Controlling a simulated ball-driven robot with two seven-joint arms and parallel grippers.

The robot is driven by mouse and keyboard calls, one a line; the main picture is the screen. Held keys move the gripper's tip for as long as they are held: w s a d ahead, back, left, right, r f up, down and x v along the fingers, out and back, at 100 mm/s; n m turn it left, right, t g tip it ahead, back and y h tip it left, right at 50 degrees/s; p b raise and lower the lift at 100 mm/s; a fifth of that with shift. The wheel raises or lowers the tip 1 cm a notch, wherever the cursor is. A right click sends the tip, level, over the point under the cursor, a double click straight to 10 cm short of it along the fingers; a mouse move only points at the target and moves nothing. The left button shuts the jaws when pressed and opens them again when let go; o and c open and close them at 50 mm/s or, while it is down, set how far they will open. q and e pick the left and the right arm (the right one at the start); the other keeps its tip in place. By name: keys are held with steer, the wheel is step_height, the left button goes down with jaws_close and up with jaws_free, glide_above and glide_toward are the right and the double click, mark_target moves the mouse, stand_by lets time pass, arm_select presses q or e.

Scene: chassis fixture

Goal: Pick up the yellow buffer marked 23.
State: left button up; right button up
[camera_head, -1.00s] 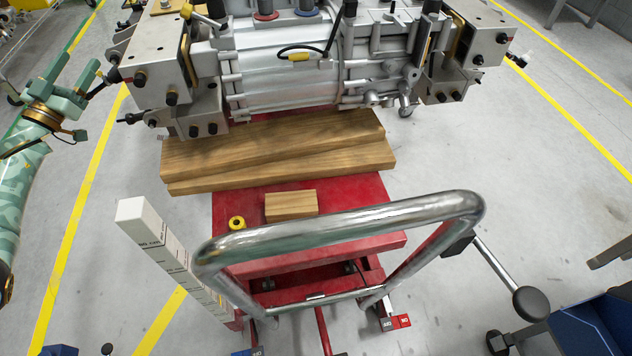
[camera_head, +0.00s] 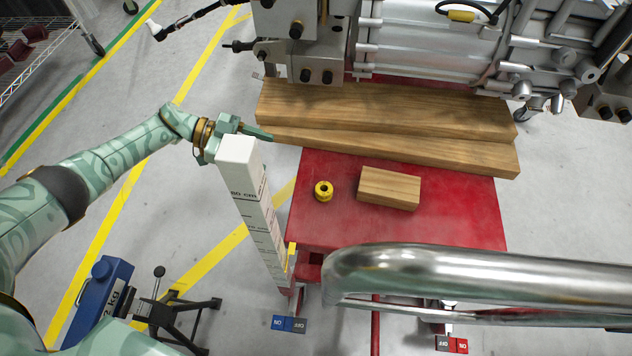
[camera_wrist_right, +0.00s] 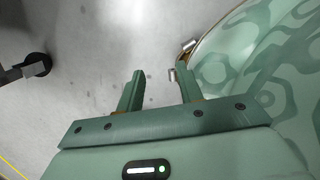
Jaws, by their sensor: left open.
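The yellow buffer (camera_head: 323,191) is a small ring-like cylinder with a dark centre. It stands on the red cart top (camera_head: 440,225), left of a small wooden block; no number is readable on it. My left gripper (camera_head: 258,133) is open, up and to the left of the buffer and apart from it, partly hidden by a white measuring post. My right gripper (camera_wrist_right: 158,82) shows in the right wrist view with its fingers apart and nothing between them, over grey floor.
The white measuring post (camera_head: 240,163) stands between my left arm and the cart. Long wooden beams (camera_head: 400,125) lie behind the buffer, under a metal machine (camera_head: 420,45). The small wooden block (camera_head: 389,188) is right of the buffer. A thick chrome handle (camera_head: 480,275) crosses in front.

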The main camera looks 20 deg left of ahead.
arm_select(q)
step_height(320, 180, down, 3)
steer(key=s+d+g, duration=0.1)
steer(key=s+d, duration=0.1)
steer(key=b, duration=0.2)
glide_toward(324, 190)
steer(key=d, duration=0.1)
steer(key=d+f, duration=0.1)
steer(key=d, duration=0.1)
steer(key=shift+s+d+m, duration=0.1)
steer(key=shift+d+m, duration=0.15)
steer(key=shift+m, duration=0.05)
steer(key=x, duration=0.2)
steer(key=b+x, duration=0.1)
steer(key=x, duration=0.1)
steer(key=r+x, duration=0.1)
steer(key=x, duration=0.1)
steer(key=shift+d+b, duration=0.15)
steer(key=shift+b, duration=0.2)
steer(key=shift+d, duration=0.1)
steer(key=c, duration=1.1)
arm_select(e)
steer(key=w+r+n+t+h, duration=0.1)
steer(key=w+r, duration=0.7)
steer(key=w, duration=0.3)
steer(key=shift+d+r+t+h, duration=0.2)
steer(key=shift+d+t+h, duration=0.1)
